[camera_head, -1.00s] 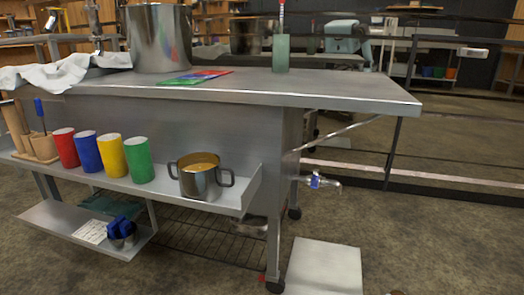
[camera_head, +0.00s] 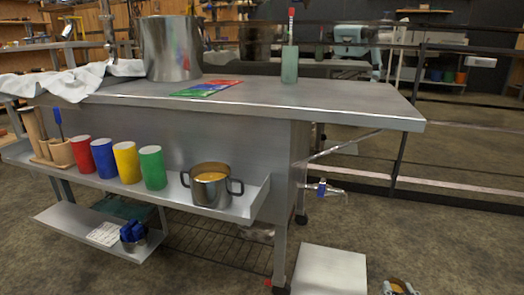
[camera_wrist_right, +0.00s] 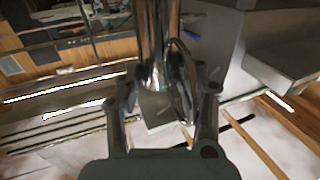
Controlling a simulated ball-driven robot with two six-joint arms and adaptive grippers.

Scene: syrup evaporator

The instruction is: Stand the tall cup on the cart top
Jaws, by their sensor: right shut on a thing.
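My right gripper (camera_wrist_right: 172,88) is shut on a tall, shiny metal cup (camera_wrist_right: 157,40) with a thin curved handle; its far end runs out of the top of the right wrist view. In the head view only a small part of my right gripper (camera_head: 401,288) shows at the bottom edge, right of the cart. The cart top (camera_head: 330,105) is a grey metal surface with a wide bare stretch at its front right. My left gripper is not in view.
On the cart top stand a large steel pot (camera_head: 172,48), a white cloth (camera_head: 70,82), flat coloured cards (camera_head: 207,89) and a green cylinder (camera_head: 289,65) holding a red-tipped stick. A side shelf holds coloured cups and a two-handled pot (camera_head: 211,187). A valve (camera_head: 322,188) sticks out right.

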